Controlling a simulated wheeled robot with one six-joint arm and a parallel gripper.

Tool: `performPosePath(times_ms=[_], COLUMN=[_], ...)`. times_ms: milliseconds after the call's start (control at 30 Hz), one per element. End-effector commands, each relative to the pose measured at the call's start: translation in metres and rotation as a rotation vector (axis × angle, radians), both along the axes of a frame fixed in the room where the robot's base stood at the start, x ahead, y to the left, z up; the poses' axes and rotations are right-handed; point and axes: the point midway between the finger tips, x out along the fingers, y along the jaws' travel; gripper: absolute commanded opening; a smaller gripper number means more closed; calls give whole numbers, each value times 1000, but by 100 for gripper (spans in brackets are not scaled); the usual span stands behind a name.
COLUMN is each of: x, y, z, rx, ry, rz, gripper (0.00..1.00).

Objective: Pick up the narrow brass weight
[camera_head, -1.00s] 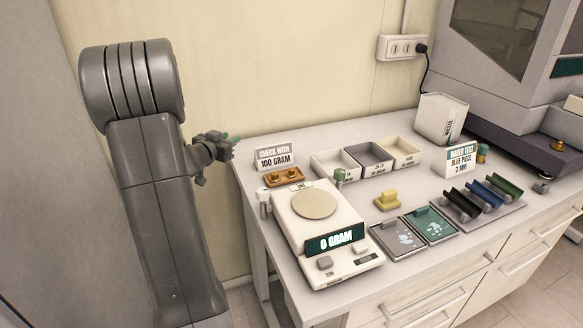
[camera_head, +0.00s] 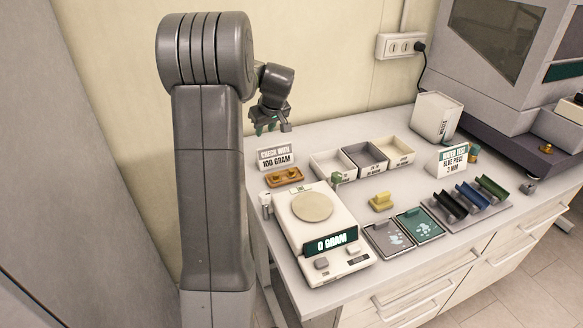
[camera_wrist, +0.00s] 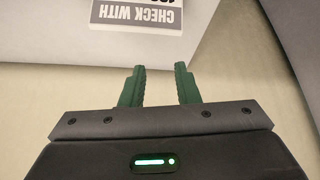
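A small orange-brown tray (camera_head: 286,180) with brass weights (camera_head: 292,173) lies at the back left of the table, in front of the "CHECK WITH 100 GRAM" sign (camera_head: 275,157). At this size I cannot tell which weight is the narrow one. My gripper (camera_head: 266,127) is up behind and above the sign, near the wall, apart from the tray. In the wrist view my gripper (camera_wrist: 160,68) has its two green fingers apart with nothing between them. The sign (camera_wrist: 140,14) shows upside down at the top there, and no weight shows.
A scale (camera_head: 318,235) reading 0 GRAM stands in front of the tray. Open bins (camera_head: 332,163) stand to its right. A yellow block (camera_head: 381,202), two small trays (camera_head: 389,240) and the "WATER TEST" sign (camera_head: 452,158) are further right. The wall is close behind.

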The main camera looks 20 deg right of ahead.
Motion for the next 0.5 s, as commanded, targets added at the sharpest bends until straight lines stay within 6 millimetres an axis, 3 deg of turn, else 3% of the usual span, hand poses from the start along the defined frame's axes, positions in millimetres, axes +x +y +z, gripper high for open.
performPosePath(times_ms=[100, 233, 333, 500], x=[-38, -71, -87, -92], y=[-25, -43, -51, -53], z=[13, 22, 27, 17], rx=[-6, -6, -7, -5], ry=[161, 296, 358, 388], rz=[7, 2, -2, -4], gripper=[29, 29, 29, 29])
